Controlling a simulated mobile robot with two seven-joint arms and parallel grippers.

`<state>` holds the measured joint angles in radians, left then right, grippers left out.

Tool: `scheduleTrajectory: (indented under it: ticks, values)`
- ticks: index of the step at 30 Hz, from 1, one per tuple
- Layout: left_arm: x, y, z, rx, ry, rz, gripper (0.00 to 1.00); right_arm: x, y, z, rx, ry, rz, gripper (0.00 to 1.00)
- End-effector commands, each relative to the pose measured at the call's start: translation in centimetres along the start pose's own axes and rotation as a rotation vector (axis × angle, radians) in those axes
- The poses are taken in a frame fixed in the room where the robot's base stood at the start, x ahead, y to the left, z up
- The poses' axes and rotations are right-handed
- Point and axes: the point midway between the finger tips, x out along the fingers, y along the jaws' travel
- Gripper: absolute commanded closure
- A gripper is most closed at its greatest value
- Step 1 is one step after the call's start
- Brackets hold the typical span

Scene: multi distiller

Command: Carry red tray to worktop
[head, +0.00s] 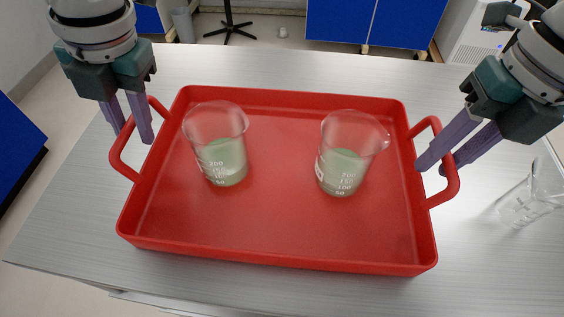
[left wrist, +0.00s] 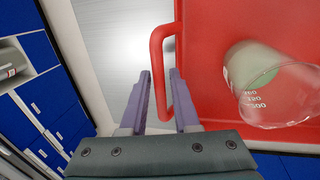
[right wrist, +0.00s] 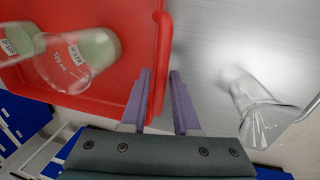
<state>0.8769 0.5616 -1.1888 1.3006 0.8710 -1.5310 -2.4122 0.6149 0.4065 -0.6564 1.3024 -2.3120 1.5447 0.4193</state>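The red tray (head: 285,235) lies on a grey metal worktop with its two loop handles at left and right. Two beakers with pale green liquid stand in it, one left (head: 222,150) and one right (head: 345,160). My left gripper (head: 132,132) is open at the left handle (head: 120,165). My right gripper (head: 432,168) is open at the right handle (head: 452,180).
A clear, empty-looking beaker (head: 530,200) stands on the worktop (head: 70,220) right of the tray. Blue cabinets (head: 370,22) stand beyond the far edge. A grey bin (head: 184,25) and a stool base (head: 230,28) are on the floor. Bare worktop shows left of the tray.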

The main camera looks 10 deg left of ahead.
Motion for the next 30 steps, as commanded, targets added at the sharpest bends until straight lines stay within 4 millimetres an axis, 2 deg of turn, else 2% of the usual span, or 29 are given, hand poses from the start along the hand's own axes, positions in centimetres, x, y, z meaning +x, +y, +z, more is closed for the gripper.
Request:
scheduleTrajectory:
  ticks: [1, 7, 30]
  values:
    - [-0.02, 0.01, 0.01, 0.000, 0.000, 0.000, 0.77, -0.02, -0.01, 0.01, 0.000, 0.000, 0.000, 0.78]
    - [-0.03, 0.01, 0.02, 0.000, 0.000, 0.000, 1.00, -0.03, -0.01, 0.02, 0.000, 0.000, 0.000, 1.00]
    - [-0.05, 0.04, 0.02, -0.001, 0.000, 0.001, 1.00, -0.05, -0.02, 0.02, 0.000, -0.001, -0.001, 1.00]
